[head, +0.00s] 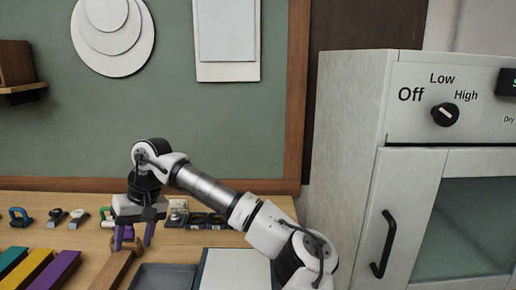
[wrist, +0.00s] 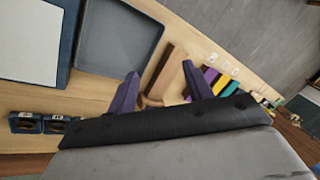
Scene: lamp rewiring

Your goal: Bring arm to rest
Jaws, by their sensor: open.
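My gripper (head: 134,236) points down over the wooden table (head: 90,205) in the head view, and my white and grey arm reaches in from the lower right. In the wrist view my gripper's two purple fingers (wrist: 158,92) stand wide apart, with no object clearly held. A brown wooden piece (head: 117,265) lies just below and in front of the fingers. It also shows between and beyond the fingers in the wrist view (wrist: 167,72). Whether a finger touches it I cannot tell.
A dark tray (head: 165,277) and a white sheet on a dark board (head: 234,270) lie at the front. Purple, yellow and teal blocks (head: 28,268) lie at left. Small parts (head: 192,219) line the back. A white cabinet (head: 350,160) with a black handle (head: 385,245) stands at right.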

